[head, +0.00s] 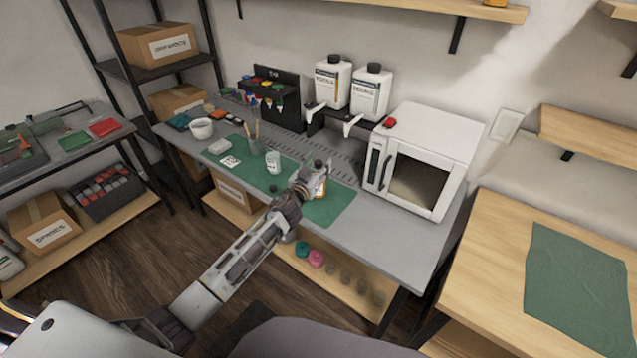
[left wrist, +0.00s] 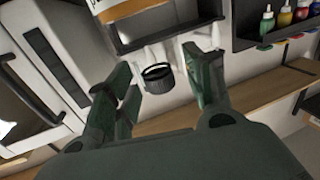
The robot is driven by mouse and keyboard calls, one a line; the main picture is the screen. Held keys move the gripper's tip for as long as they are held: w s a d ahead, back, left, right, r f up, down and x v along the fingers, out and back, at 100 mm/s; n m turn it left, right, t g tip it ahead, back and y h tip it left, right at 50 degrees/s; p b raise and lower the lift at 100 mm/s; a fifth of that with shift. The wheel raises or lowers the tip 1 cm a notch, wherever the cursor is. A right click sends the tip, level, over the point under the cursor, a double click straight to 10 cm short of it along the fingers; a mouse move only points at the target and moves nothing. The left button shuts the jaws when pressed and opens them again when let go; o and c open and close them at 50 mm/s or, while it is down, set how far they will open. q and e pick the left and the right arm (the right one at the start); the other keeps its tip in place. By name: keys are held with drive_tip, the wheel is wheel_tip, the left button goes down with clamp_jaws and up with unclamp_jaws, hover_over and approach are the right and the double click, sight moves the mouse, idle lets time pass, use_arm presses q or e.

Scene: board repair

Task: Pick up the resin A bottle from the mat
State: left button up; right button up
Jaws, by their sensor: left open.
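A small bottle with a dark cap and a white and orange label (head: 321,186) stands on the green mat (head: 327,209) on the grey bench. I take it for the resin A bottle; its label is too small to read. My left gripper (head: 308,179) is at the bottle, partly covering its near left side. In the left wrist view, the gripper (left wrist: 160,88) is open, with a black ribbed cap (left wrist: 158,79) showing between its fingers. The bottle's body is not clear there, and I cannot tell whether the fingers touch it. My right gripper is not in view.
A white can (head: 273,161), a small dark cap (head: 273,188) and a cup of tools (head: 254,143) stand left of the gripper. Two white jugs (head: 370,92) are behind, and a white oven (head: 425,160) is to the right. The mat's front right part is clear.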

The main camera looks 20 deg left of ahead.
use_arm(q)
drive_tip(key=shift+w, duration=0.25)
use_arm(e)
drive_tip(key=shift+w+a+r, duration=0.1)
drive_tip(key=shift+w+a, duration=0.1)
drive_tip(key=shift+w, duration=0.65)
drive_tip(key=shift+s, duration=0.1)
use_arm(q)
drive_tip(key=c, duration=0.4)
drive_tip(key=shift+s, duration=0.1)
clamp_jaws()
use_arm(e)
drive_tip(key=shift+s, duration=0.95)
